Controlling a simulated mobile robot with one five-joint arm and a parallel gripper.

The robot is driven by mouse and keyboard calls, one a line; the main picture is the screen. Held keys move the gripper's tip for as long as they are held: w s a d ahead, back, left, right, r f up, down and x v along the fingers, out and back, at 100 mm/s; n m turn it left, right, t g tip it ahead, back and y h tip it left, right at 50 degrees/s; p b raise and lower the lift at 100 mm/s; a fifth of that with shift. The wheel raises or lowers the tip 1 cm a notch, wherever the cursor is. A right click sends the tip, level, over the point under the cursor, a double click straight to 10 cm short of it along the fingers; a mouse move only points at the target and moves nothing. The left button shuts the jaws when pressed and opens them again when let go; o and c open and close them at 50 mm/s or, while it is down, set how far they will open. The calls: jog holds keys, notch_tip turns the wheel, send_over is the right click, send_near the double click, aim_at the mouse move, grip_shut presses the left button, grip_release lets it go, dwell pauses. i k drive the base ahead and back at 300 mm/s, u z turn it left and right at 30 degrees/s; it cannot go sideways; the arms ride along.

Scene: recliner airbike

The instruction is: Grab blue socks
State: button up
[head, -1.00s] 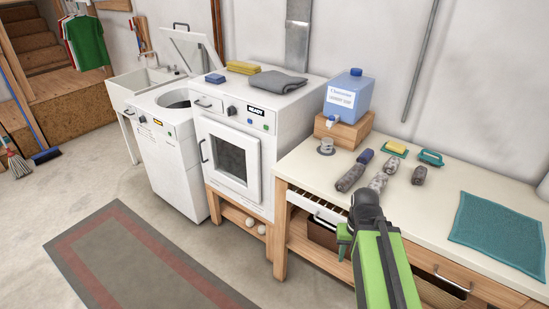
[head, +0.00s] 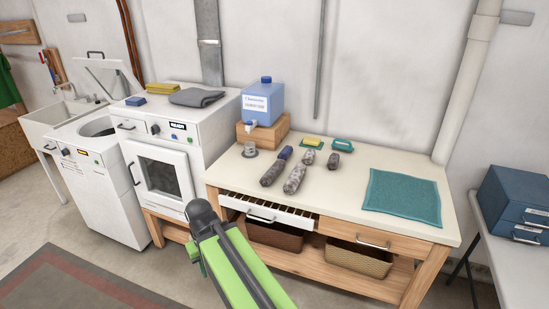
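Several mottled grey rolled shapes that look like socks lie on the pale worktop in the head view. The left one (head: 272,174) has a dark blue end (head: 285,153). A second grey one (head: 295,179) lies just to its right, with a smaller piece (head: 308,157) behind it. Another short one (head: 333,161) lies further right. None is clearly blue all over. My green arm reaches up from the bottom, its dark joint in front of the table and left of the slatted drawer. My gripper's fingers do not show.
The worktop (head: 380,226) also holds a blue container (head: 263,101) on a wooden block, sponges and a teal cloth (head: 402,195). The slatted drawer (head: 268,212) sticks out in front. Washing machines stand left; a side table with blue drawers (head: 513,203) stands right.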

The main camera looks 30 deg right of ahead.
aim_at(287, 151)
jog(key=z, duration=0.35)
jog(key=i, duration=1)
jog(key=u, duration=0.3)
